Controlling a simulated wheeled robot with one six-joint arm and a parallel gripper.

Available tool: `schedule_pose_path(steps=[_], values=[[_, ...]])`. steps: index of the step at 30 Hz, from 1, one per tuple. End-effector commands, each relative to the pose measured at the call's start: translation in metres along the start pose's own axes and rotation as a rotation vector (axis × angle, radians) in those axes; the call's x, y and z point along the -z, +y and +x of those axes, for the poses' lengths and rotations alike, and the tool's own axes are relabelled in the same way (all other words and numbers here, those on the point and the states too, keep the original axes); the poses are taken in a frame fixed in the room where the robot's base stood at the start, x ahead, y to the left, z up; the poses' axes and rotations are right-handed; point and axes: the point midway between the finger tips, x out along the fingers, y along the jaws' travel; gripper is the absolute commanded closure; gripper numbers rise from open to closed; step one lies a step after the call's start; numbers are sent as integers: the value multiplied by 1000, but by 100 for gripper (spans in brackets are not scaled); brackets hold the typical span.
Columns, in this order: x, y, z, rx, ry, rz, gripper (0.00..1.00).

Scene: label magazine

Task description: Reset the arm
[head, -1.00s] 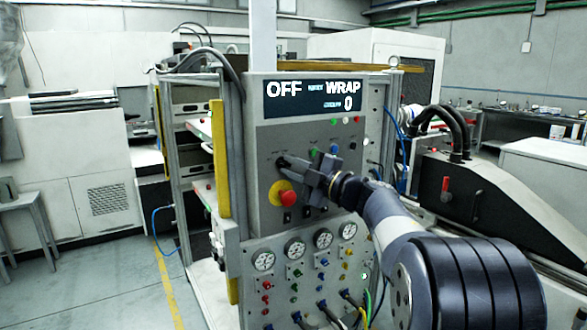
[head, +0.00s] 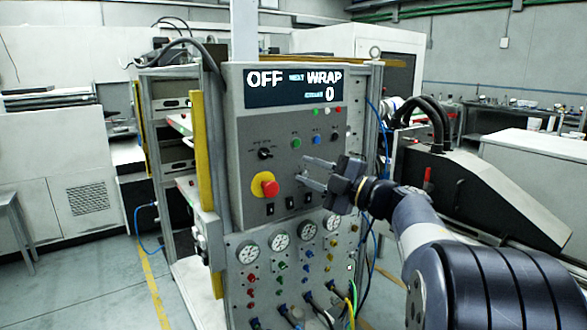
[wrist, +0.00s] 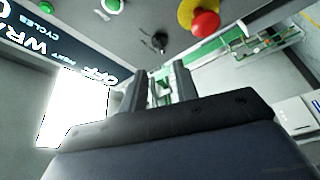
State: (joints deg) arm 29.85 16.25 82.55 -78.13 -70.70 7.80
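My gripper (head: 303,171) is in front of the grey control panel (head: 245,140), right of the black rotary knob (head: 264,154) and apart from it. Its two fingers are spread with a clear gap and nothing between them. In the wrist view the fingers (wrist: 160,82) stand apart, and the knob (wrist: 160,42) shows beyond them. A red mushroom button (head: 270,188) on a yellow base sits below the knob. The display (head: 293,86) reads OFF, NEXT WRAP and 0.
Green, blue and black buttons (head: 315,139) sit right of the knob. Gauges (head: 279,241), valves and cables fill the lower panel. A yellow post (head: 201,150) edges the panel's left. A dark machine cover (head: 470,190) stands to the right. Open floor lies at left.

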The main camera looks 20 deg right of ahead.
Motion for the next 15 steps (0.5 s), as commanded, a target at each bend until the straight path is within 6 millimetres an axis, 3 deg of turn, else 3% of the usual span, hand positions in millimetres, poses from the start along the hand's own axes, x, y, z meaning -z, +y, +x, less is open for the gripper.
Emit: schedule_pose_path(steps=[4,15], values=[[0,0,-10,0,-1,-1,71],[0,0,-11,0,1,0,71]])
